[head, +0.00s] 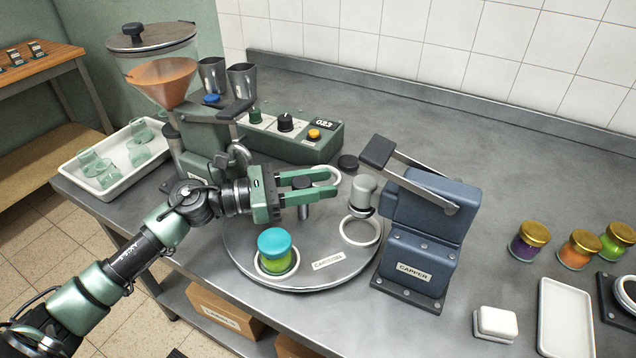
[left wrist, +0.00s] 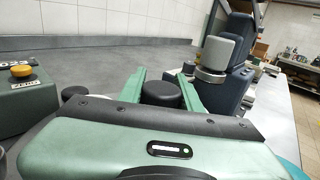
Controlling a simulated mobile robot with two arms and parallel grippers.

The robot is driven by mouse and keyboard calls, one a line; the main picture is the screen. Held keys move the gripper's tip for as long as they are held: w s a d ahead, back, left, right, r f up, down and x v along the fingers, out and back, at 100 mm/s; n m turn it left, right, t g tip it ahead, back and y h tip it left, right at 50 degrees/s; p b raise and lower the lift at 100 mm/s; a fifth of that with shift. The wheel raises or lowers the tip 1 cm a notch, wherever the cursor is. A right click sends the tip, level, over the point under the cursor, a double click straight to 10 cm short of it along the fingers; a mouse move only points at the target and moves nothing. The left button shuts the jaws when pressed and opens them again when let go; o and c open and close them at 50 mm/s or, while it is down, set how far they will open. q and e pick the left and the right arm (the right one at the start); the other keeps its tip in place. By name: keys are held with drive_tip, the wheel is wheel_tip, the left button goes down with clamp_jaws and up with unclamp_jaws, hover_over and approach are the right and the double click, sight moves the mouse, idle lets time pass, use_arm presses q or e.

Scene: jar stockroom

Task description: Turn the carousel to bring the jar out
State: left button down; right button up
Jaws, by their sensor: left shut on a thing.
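The round grey carousel (head: 300,277) lies flat on the bench, with ring-shaped seats around its edge. A jar with green contents and a teal lid (head: 275,250) stands upright in the seat at the front left. Another seat (head: 361,231) at the right, under the capper's head, looks empty. My left gripper (head: 328,183) is over the carousel's middle, its green fingers shut on the dark upright knob (head: 303,205). The knob's black top (left wrist: 162,93) sits between the fingers in the left wrist view. The carousel's far side is partly hidden by my gripper. My right gripper is not in view.
The blue capper (head: 420,235) stands right of the carousel. A filler with an orange funnel (head: 162,80) and a green control box (head: 300,138) stand behind. A white tray of glass jars (head: 105,188) is at left. Gold-lidded jars (head: 578,248) and a white tray (head: 566,315) are at right.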

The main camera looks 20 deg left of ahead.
use_arm(q)
drive_tip(key=c, duration=1)
unclamp_jaws()
drive_tip(key=shift+o, duration=0.2)
wheel_tip(320, 180, up, 20)
drive_tip(key=shift+p, duration=0.45)
drive_tip(key=shift+a+r, duration=0.1)
drive_tip(key=shift+r, duration=0.05)
